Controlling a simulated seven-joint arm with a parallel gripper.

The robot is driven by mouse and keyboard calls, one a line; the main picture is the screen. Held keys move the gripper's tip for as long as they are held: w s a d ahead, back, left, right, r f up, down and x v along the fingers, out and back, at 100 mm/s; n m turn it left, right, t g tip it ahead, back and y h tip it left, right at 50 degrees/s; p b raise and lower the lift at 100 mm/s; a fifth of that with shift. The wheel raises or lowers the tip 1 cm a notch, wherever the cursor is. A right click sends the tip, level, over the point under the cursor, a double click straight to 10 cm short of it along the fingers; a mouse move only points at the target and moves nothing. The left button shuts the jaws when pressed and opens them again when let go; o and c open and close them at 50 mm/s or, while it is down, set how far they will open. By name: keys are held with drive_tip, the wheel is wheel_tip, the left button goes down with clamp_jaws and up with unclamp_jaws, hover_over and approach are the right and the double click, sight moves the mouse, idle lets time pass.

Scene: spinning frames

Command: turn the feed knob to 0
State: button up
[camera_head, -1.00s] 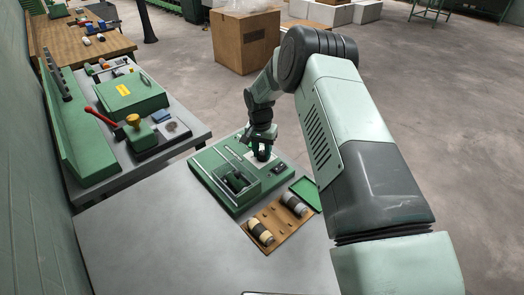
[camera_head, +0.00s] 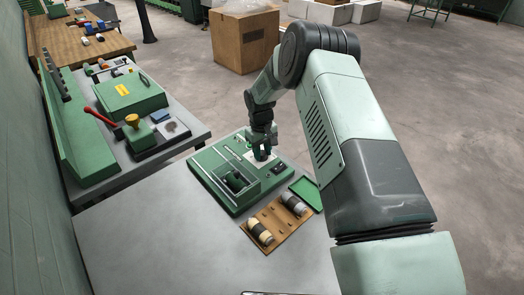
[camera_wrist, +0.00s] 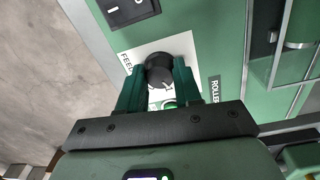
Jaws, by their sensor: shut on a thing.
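The feed knob (camera_wrist: 159,70) is a round black knob on a white label plate (camera_wrist: 183,44) lettered "FEED", in the wrist view. My gripper (camera_wrist: 159,76) has its two green fingers on either side of the knob and is shut on it. In the head view my gripper (camera_head: 262,152) is at the far right part of the green machine panel (camera_head: 212,176). The knob is mostly hidden there by the fingers. The dial numbers and the knob's pointer setting cannot be read clearly.
A black rocker switch (camera_wrist: 128,8) sits beside the label plate. A wooden board (camera_head: 270,236) with spools lies in front of the panel, next to a green tray (camera_head: 306,193). The grey table (camera_head: 190,250) is clear at front left. Another bench (camera_head: 195,135) stands behind left.

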sight(262, 154)
drive_tip(key=shift+d+n, duration=0.1)
drive_tip(key=shift+n, duration=1.8)
drive_tip(key=o, duration=1)
drive_tip(key=shift+o, duration=0.2)
wheel_tip(262, 154, up, 11)
drive_tip(key=shift+s, duration=0.2)
drive_tip(key=shift+f, duration=0.1)
